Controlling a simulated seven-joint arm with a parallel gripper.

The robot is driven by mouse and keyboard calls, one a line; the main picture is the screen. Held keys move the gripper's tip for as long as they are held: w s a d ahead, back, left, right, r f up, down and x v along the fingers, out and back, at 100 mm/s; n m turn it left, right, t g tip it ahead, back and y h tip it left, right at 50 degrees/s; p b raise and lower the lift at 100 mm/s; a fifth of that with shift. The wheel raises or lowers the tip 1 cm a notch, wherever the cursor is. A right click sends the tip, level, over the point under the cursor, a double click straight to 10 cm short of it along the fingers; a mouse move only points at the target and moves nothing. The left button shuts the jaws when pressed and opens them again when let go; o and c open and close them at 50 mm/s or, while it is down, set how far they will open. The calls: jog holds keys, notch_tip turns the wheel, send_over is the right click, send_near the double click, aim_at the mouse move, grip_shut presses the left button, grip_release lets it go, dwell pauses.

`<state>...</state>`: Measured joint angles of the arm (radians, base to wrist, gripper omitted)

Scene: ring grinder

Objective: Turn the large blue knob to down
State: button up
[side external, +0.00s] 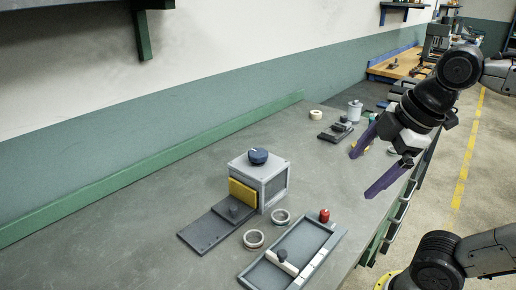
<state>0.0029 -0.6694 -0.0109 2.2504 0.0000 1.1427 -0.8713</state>
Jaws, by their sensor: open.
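The large blue knob (258,156) is dark blue and round and sits on top of a grey box (274,184) on the workbench. It has a small light mark, but its exact pointing direction is too small to read. My gripper (362,173) has two long purple fingers and hangs over the right side of the bench. It is open, with nothing between the fingers. It is well to the right of the knob and apart from it.
A yellow block (242,193) stands against the box, by a dark plate with a small knob (234,208). Two rings (254,239) lie in front. A shallow tray (316,240) and red knob (324,215) are front right. A grey canister (354,111) stands behind. Bench left is clear.

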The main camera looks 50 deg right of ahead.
jog(key=w+r+n+g, duration=0.1)
jog(key=w+r+n, duration=0.7)
jog(key=r+n, duration=0.1)
jog(key=w+d+r+n+g, duration=0.25)
jog(key=w+n, duration=0.25)
jog(key=w, duration=0.3)
jog(key=n+g, duration=0.2)
jog(key=n, duration=0.1)
send_over(258, 152)
notch_tip(258, 152, down, 8)
jog(key=shift+t, duration=0.25)
notch_tip(258, 152, down, 14)
jog(key=shift+c, duration=0.2)
jog(key=c, duration=1.3)
jog(key=shift+c, duration=0.2)
